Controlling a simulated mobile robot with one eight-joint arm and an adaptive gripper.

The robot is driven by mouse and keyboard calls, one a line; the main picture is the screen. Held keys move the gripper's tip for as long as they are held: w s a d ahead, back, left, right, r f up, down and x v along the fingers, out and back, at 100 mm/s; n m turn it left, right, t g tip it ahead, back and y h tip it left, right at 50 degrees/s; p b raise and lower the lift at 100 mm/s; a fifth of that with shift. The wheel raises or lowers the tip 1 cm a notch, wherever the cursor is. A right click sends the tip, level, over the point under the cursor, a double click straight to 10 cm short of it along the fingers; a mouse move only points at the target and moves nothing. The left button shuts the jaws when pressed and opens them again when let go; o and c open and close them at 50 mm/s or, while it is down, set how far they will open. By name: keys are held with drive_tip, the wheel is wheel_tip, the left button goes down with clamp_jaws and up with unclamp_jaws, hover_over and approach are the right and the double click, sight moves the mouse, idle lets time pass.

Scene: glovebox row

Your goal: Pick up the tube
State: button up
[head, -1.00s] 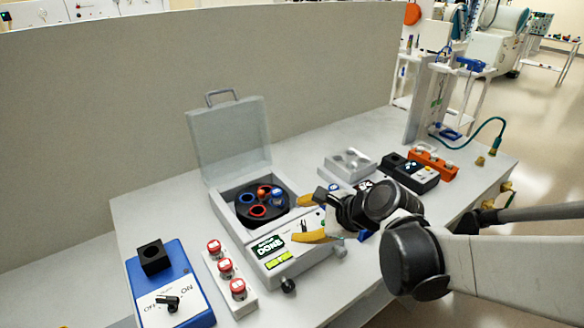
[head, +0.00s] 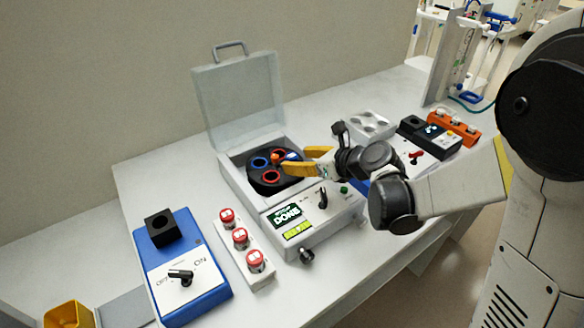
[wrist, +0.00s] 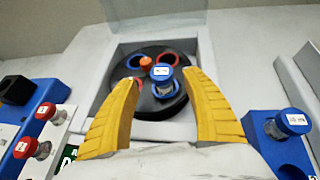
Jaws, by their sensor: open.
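A tube with a blue cap (wrist: 162,74) stands in a hole of the black rotor (wrist: 118,110) inside the open centrifuge; its clear body shows below the cap. In the head view its cap (head: 293,156) is partly hidden by my fingers. My gripper (head: 297,159) is open, with its yellow fingers over the right side of the rotor. In the wrist view the tube appears between my two fingertips (wrist: 160,80); the fingers are not closed on it. Whether they touch it I cannot tell. An orange piece (wrist: 146,62) sits close behind the tube.
The centrifuge's clear lid (head: 238,95) stands raised behind the rotor. Its front panel display (head: 287,216) reads DONE. Red-capped tubes (head: 240,236) stand in a white rack at left, beside a blue device (head: 185,275). Another blue-capped tube (wrist: 292,121) stands at right in the wrist view.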

drive_tip(key=b+x, duration=0.1)
drive_tip(key=x, duration=0.2)
drive_tip(key=shift+w+a+f, duration=0.1)
drive_tip(key=shift+w+f, duration=0.05)
drive_tip(key=shift+w, duration=0.2)
drive_tip(key=c, duration=1.2)
